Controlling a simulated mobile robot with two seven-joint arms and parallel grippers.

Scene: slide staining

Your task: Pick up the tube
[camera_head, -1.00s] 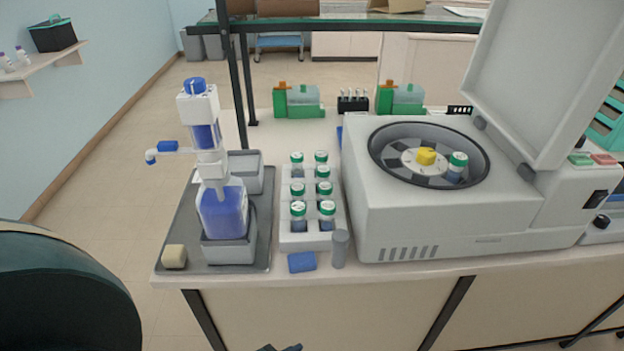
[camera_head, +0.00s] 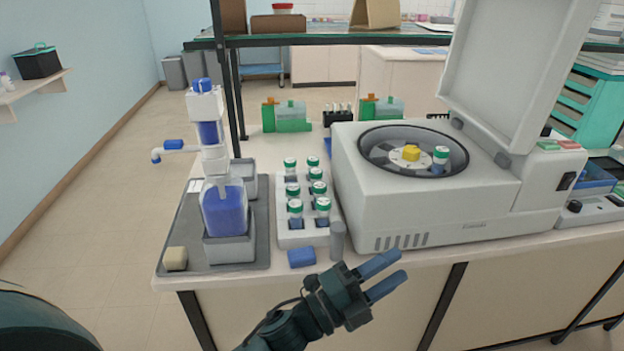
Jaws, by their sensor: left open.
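Several tubes with green caps and dark blue lower parts stand upright in a white rack (camera_head: 285,240) on the bench; one front tube (camera_head: 323,207) is at its right. Another green-capped tube (camera_head: 440,158) sits in the rotor of the open centrifuge (camera_head: 400,205), right of the yellow hub (camera_head: 411,153). My left gripper (camera_head: 394,269) is in front of the bench's front edge, below the centrifuge. Its two blue-grey fingers are spread, with nothing between them, and point up and to the right. It is apart from every tube. My right gripper is not in view.
A grey cylinder (camera_head: 338,242) and a blue block (camera_head: 301,257) stand at the bench's front edge before the rack. A grey tray (camera_head: 186,240) with a blue-filled bottle (camera_head: 224,211) is on the left. The raised centrifuge lid (camera_head: 515,70) stands at the back right.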

